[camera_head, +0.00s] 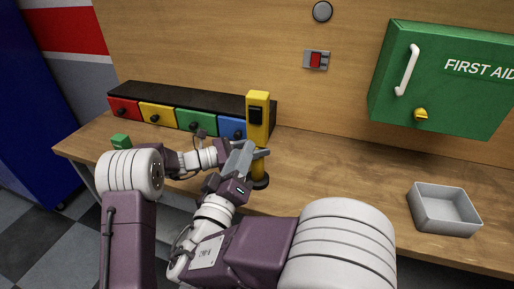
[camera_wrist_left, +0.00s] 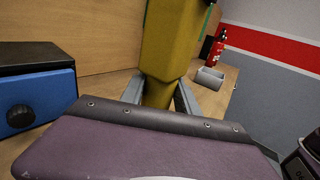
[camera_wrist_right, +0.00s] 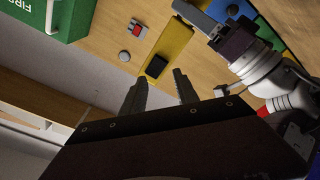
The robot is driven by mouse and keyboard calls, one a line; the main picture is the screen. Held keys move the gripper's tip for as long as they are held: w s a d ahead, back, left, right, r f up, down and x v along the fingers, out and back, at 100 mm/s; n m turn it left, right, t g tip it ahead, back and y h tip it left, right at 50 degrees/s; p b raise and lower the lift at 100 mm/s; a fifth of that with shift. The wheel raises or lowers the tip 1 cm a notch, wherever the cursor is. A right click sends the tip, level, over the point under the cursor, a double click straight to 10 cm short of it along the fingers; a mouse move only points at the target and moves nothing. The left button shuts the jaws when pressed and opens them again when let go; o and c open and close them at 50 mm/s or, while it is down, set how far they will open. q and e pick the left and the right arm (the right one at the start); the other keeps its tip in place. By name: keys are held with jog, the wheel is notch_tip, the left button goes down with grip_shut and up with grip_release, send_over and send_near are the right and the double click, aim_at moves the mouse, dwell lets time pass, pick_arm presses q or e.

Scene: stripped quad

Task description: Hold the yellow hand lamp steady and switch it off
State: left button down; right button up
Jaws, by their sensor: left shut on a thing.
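The yellow hand lamp (camera_head: 259,134) stands upright on its dark round base (camera_head: 260,182) on the workbench. It has a black switch panel (camera_head: 255,116) near its top; the switch's position is too small to tell. The lamp also shows in the left wrist view (camera_wrist_left: 172,42) and the right wrist view (camera_wrist_right: 174,45). My left gripper (camera_wrist_left: 160,92) is shut on the lamp's lower body, with a finger on each side. My right gripper (camera_wrist_right: 158,84) is open and empty, in front of the lamp and apart from it, its fingers pointing toward the lamp. It partly hides the lamp's lower part in the head view.
A drawer unit (camera_head: 180,96) with coloured fronts stands behind and left of the lamp. A grey open bin (camera_head: 441,222) is at the right. A green first aid cabinet (camera_head: 445,75) and a red wall switch (camera_head: 316,60) are on the wall. The bench between lamp and bin is clear.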

jog(key=c, duration=0.5)
jog(key=shift+d+r+n, duration=0.1)
jog(key=shift+n, duration=0.6)
grip_shut()
jog(key=s+n, duration=0.1)
jog(key=n, duration=0.1)
jog(key=s+a+r+n, duration=0.1)
jog(key=s+n, duration=0.1)
jog(key=n, duration=0.1)
jog(key=s+r+n, duration=0.1)
jog(key=s+n, duration=0.1)
jog(key=shift+s+a+r+n, duration=0.1)
jog(key=shift+s+a+n, duration=0.05)
jog(key=shift+a+n, duration=0.15)
